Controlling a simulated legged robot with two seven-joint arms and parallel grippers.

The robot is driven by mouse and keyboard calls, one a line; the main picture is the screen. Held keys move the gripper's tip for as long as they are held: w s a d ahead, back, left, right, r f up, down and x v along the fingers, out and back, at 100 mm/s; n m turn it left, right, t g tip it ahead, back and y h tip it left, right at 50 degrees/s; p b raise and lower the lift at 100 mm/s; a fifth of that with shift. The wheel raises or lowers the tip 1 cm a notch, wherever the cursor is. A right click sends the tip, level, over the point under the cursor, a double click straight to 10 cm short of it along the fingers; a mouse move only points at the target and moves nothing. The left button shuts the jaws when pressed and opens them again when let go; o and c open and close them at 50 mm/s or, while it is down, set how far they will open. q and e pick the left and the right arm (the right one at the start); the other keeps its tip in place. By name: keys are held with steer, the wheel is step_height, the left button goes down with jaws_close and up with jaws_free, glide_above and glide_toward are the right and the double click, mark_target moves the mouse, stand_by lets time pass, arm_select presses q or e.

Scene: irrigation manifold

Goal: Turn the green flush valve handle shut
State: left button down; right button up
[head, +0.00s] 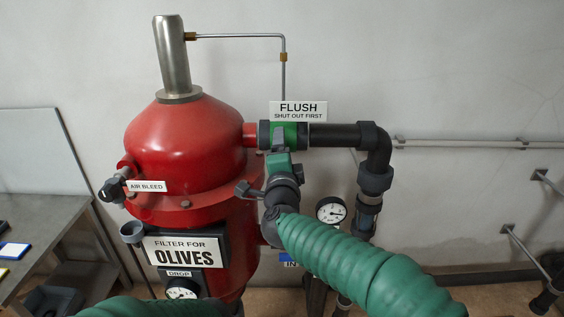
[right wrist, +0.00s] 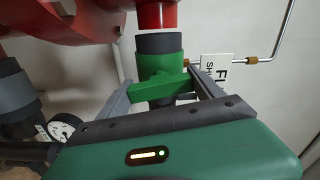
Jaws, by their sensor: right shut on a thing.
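The green flush valve (head: 290,133) sits in the dark pipe to the right of the red filter tank, beside the FLUSH sign. In the right wrist view its green body (right wrist: 160,66) is below a black collar. Its green handle (right wrist: 160,88) lies across the pipe, slightly tilted. My right gripper (right wrist: 162,90) is shut on the handle, with one grey finger at each end of it. In the head view my right gripper (head: 279,143) is at the valve and mostly covers the handle. My left arm shows at the bottom edge; its gripper is out of the picture.
The red tank (head: 175,145) stands close on the left, with an AIR BLEED valve (head: 113,188). A black elbow pipe (head: 378,150) and a gauge (head: 331,210) are to the right. A FLUSH sign (head: 298,111) sits just above the valve. A grey bench (head: 40,235) is far left.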

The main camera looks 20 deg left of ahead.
steer(key=shift+f+m+b, duration=0.4)
steer(key=shift+m+b, duration=0.25)
steer(key=shift+m, duration=0.35)
steer(key=o, duration=1.1)
steer(key=shift+o, duration=1.3)
steer(key=shift+r, duration=0.15)
steer(key=b+v, duration=0.3)
steer(key=v, duration=1.3)
steer(key=shift+s+b, duration=0.3)
steer(key=shift+b, duration=0.1)
